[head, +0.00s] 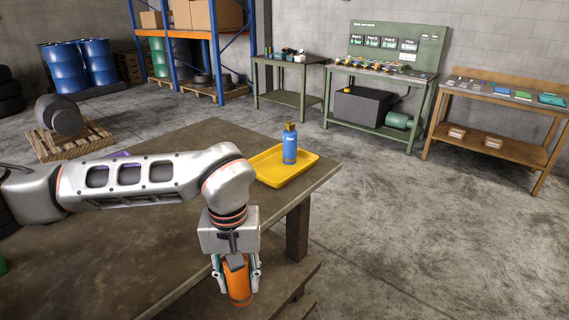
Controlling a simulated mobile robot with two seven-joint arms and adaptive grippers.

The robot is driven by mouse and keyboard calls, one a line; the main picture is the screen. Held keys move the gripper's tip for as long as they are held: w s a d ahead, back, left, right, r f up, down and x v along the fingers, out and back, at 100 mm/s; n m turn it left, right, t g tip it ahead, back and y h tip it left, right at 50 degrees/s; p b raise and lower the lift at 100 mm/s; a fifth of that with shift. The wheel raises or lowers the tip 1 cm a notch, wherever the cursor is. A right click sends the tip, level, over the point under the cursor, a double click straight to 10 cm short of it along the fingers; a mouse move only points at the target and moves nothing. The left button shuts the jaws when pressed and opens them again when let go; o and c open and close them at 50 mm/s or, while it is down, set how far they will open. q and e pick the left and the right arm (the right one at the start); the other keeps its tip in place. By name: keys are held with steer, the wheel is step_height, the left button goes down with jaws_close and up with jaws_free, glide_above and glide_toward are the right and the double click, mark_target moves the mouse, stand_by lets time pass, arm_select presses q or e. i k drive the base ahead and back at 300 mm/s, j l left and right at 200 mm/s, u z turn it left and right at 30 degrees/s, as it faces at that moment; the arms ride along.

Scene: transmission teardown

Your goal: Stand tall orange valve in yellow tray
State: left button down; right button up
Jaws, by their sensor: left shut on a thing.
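My left gripper (237,275) points down and is shut on the orange valve (238,284), a cylinder held roughly upright between its fingers. The gripper hides the valve's upper part. The valve appears in front of the table's right front area; its height over the tabletop is hard to tell. The yellow tray (302,172) lies on the table's far right corner, beyond the gripper and to its right. A blue bottle-shaped valve (290,150) with a brass top stands upright in the tray. My right gripper is not in view.
The brown table (190,133) has bare surface left of the tray. My left arm covers much of its middle, with a purple thing partly hidden behind it. A green thing shows at the left edge. Other benches and shelving stand far back.

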mark_target(277, 176)
steer(key=i+l, duration=0.2)
steer(key=l, duration=0.15)
steer(key=i+l+u, duration=0.15)
steer(key=i+l, duration=0.2)
steer(key=l, duration=0.3)
steer(key=i+l+u, duration=0.1)
steer(key=l, duration=0.25)
steer(key=i+l+u, duration=0.1)
steer(key=i+l, duration=0.3)
steer(key=l, duration=0.35)
steer(key=u, duration=0.05)
